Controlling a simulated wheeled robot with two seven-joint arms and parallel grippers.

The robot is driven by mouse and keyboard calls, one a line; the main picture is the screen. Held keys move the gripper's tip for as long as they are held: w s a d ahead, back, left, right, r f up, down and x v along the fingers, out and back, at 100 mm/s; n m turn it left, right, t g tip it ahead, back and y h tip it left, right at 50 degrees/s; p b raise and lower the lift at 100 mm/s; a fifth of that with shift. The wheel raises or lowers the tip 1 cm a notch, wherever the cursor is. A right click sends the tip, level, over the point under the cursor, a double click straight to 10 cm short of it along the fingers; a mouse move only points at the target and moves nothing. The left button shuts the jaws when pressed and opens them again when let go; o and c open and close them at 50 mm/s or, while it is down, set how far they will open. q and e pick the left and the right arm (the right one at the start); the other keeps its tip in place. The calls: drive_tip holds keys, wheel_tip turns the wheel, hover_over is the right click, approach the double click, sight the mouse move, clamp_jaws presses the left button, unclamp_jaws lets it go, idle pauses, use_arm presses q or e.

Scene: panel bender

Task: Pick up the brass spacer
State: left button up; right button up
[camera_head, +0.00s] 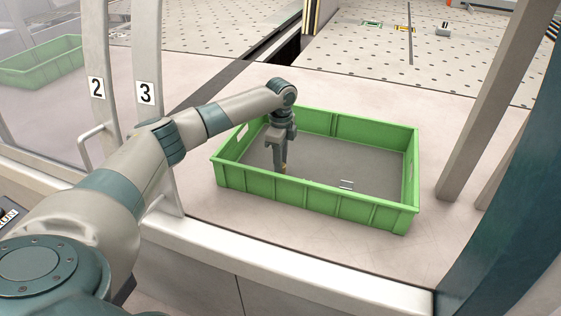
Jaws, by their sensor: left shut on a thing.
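My left gripper (283,168) reaches down into the green crate (309,197) near its left side. It is shut on the brass spacer (284,168), a small yellowish piece showing at its fingertips, low in the crate. I cannot tell whether the spacer touches the crate floor, as the near wall and the fingers hide part of it. My right gripper is not in view.
A small pale metal piece (346,185) lies in the crate near its front wall. A numbered post (147,93) stands left, and a slanted grey post (490,105) right. A second green crate (42,63) is behind the glass. A perforated table (400,60) lies behind.

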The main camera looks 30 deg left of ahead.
use_arm(q)
wheel_tip(320, 180, up, 3)
drive_tip(key=shift+f+p, duration=0.1)
drive_tip(key=shift+p, duration=1)
drive_tip(key=w+d+r+p, duration=0.2)
drive_tip(key=d+r, duration=0.4)
drive_tip(key=d, duration=0.5)
drive_tip(key=shift+w+d+r, duration=0.15)
drive_tip(key=shift+w+d, duration=0.1)
drive_tip(key=shift+r, duration=0.1)
